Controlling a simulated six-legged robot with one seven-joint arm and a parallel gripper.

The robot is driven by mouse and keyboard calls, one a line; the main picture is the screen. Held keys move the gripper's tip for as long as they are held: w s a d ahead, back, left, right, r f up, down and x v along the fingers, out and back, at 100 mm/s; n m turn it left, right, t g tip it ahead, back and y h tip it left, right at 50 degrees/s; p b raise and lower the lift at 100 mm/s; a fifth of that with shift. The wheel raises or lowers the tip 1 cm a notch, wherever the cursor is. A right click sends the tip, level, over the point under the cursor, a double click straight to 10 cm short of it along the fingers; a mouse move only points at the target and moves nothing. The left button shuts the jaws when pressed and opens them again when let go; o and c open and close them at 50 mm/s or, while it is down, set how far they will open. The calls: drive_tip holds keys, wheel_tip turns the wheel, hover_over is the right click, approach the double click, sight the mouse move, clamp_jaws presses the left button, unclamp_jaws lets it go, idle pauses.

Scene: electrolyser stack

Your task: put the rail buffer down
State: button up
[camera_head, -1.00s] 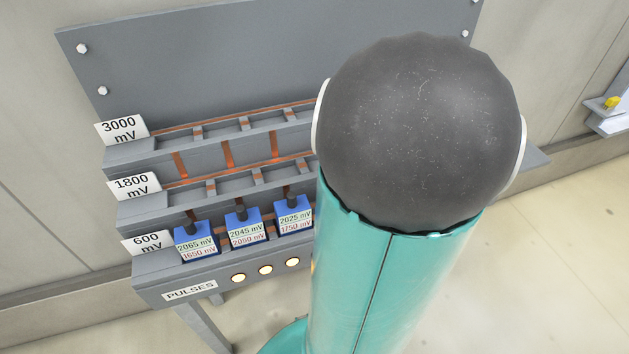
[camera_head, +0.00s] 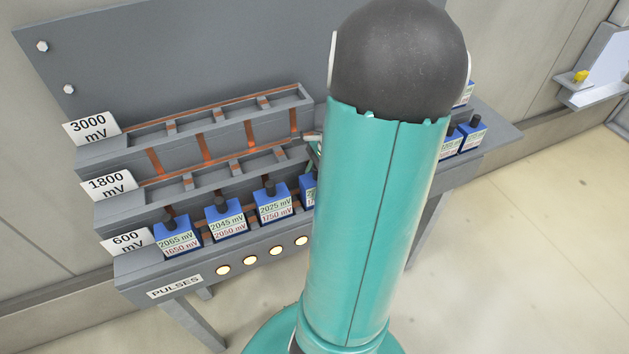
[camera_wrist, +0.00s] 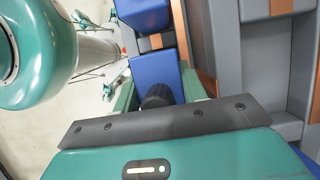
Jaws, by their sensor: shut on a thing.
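In the wrist view my gripper (camera_wrist: 158,84) is shut on a blue block with a black knob, which I take to be the rail buffer (camera_wrist: 154,70). One green finger lies on each side of it. Its underside is hidden. Another blue block (camera_wrist: 142,12) shows just beyond it. In the head view my arm hides most of the gripper; a small part shows at the right of the middle step. A blue block (camera_head: 308,190) is partly hidden behind the arm, and I cannot tell whether it is the held one.
The grey stepped rack (camera_head: 130,268) has copper-lined rails marked 3000, 1800 and 600 mV. Several labelled blue blocks (camera_head: 227,218) stand on the lowest step, above lit round lamps (camera_head: 262,252). More blue blocks (camera_head: 472,135) stand on the right. The two upper rails look empty where visible.

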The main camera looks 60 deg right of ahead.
drive_tip(key=shift+f, duration=0.15)
drive_tip(key=o, duration=1)
drive_tip(key=shift+c, duration=0.2)
drive_tip(key=v, duration=1.2)
drive_tip(key=w+a+r+n+h, duration=0.25)
drive_tip(key=w+a+n, duration=0.2)
drive_tip(key=a, duration=0.35)
drive_tip(key=w+a+r+n+h, duration=0.1)
drive_tip(key=w+a+r+n, duration=0.2)
drive_tip(key=a+n, duration=0.4)
drive_tip(key=s+a+r+n+t, duration=0.1)
drive_tip(key=a+n, duration=0.5)
drive_tip(key=a, duration=0.3)
drive_tip(key=s+a+r+n+t, duration=0.1)
drive_tip(key=s+a+n+t, duration=0.1)
drive_tip(key=a+n, duration=0.4)
drive_tip(key=a, duration=0.4)
drive_tip(key=shift+a+n, duration=0.25)
drive_tip(key=shift+n, duration=0.1)
